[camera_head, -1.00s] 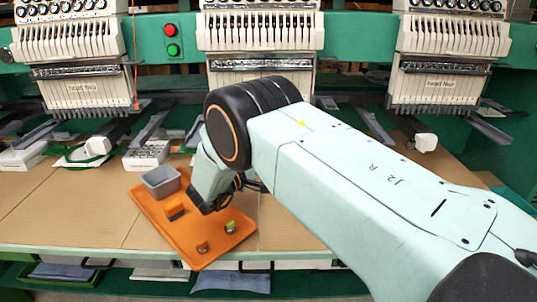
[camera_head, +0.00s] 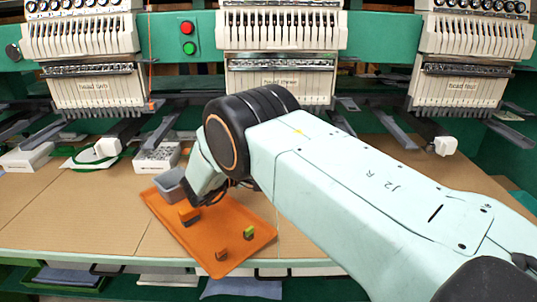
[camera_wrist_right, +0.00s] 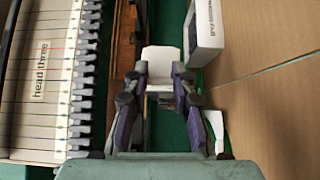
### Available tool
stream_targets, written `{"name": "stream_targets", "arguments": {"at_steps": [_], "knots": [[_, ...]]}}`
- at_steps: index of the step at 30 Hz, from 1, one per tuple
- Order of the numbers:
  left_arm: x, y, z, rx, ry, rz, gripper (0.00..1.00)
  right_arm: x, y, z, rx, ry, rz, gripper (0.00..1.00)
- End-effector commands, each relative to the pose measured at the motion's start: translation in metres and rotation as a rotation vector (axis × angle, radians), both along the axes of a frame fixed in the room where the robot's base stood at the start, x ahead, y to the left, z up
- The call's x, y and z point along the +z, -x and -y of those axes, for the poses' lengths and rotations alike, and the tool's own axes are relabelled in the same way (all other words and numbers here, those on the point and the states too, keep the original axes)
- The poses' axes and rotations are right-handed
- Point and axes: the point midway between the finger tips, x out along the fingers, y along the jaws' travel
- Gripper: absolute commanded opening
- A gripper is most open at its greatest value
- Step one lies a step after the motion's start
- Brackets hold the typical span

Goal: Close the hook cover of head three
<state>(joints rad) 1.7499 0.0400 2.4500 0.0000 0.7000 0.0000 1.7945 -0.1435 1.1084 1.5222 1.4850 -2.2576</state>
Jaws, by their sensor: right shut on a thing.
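Head three (camera_head: 281,80) is the middle embroidery head, and its label shows in the right wrist view (camera_wrist_right: 40,70). A white block, which looks like its hook cover (camera_wrist_right: 161,62), sits between the fingertips of my right gripper (camera_wrist_right: 160,80). The fingers are shut on it from both sides. In the head view my right arm hides the cover, and my right gripper (camera_head: 197,195) shows only in part, above the orange tray. My left gripper is not in view.
An orange tray (camera_head: 245,215) holds a grey bin (camera_head: 171,185) and small blocks. Needle bars line the left there. Brown table (camera_head: 60,215) is clear at left.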

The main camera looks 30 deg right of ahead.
Motion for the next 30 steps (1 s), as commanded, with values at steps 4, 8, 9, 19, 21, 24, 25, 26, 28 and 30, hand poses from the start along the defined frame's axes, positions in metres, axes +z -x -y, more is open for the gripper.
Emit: {"name": "stream_targets", "arguments": {"at_steps": [4, 8, 9, 19, 21, 24, 25, 26, 28, 30], "knots": [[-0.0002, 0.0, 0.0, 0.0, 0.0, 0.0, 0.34, 0.0081, -0.0065, -0.0011, 0.01, 0.002, 0.018, 0.0], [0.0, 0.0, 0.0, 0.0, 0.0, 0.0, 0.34, 0.0087, -0.0067, -0.0009, 0.009, 0.002, 0.019, 0.0], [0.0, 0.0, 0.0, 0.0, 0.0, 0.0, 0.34, 0.0088, -0.0068, -0.001, 0.009, 0.002, 0.019, 0.0], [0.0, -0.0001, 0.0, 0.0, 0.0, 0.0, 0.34, 0.0083, -0.0077, -0.0011, 0.008, 0.001, 0.018, 0.44], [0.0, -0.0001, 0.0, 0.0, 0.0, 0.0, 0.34, 0.0078, -0.0079, -0.0013, 0.008, 0.001, 0.017, 0.49], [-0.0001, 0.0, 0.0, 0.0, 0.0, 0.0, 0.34, 0.0072, -0.0083, -0.0016, 0.009, 0.001, 0.017, 0.49], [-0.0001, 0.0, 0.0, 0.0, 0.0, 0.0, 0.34, 0.0071, -0.0082, -0.0017, 0.009, 0.001, 0.017, 0.49], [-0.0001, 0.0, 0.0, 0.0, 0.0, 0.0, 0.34, 0.007, -0.0082, -0.0017, 0.009, 0.001, 0.017, 0.49], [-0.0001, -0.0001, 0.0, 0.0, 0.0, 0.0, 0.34, 0.007, -0.0083, -0.002, 0.009, 0.001, 0.017, 0.49], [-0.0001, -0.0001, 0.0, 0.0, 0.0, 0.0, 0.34, 0.0071, -0.0083, -0.0022, 0.01, 0.001, 0.017, 0.49]]}}
